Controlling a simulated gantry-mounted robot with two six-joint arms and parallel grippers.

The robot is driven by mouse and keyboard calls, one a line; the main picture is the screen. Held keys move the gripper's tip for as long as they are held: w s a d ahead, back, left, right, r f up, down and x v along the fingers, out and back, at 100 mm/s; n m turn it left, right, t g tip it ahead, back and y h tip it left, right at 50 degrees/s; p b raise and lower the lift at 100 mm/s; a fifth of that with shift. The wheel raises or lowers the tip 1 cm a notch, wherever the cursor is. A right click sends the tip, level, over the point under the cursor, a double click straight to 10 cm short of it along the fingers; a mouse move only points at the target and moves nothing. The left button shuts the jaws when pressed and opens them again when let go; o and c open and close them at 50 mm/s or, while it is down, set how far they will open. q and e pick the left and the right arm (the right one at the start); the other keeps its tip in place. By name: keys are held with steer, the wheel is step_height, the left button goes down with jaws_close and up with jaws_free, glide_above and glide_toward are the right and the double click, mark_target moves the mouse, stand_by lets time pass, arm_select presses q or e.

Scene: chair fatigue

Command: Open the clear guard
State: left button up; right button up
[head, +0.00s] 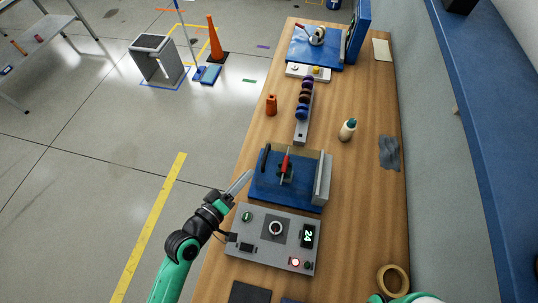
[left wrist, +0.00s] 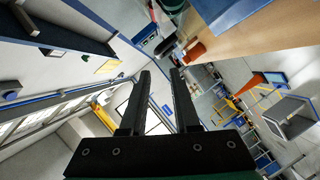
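The clear guard (head: 298,154) stands over the blue base (head: 262,190) of a fixture on the bench; its see-through faces are hard to make out, and I cannot tell its exact lid position. A dark bar-like handle (head: 265,159) shows at its left side, and a red and green part (head: 285,165) shows within. My left gripper (head: 247,177) is just left of the fixture's near-left side, apparently not holding anything. In the left wrist view, its two dark fingers (left wrist: 160,73) are apart with nothing between them. My right gripper is out of view.
A grey control panel (head: 265,258) with a lit display sits directly in front of the fixture. A grey upright block (head: 322,180) stands at its right. An orange bottle (head: 271,104), a rack of coloured rings (head: 304,110) and a glue bottle (head: 347,130) stand behind. Grey tape (head: 389,153) lies right.

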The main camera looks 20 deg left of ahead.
mark_target(266, 152)
arm_select(q)
steer(key=b+x, duration=0.1)
steer(key=x, duration=1)
steer(key=shift+w, duration=0.2)
jaws_close()
stand_by(0.9)
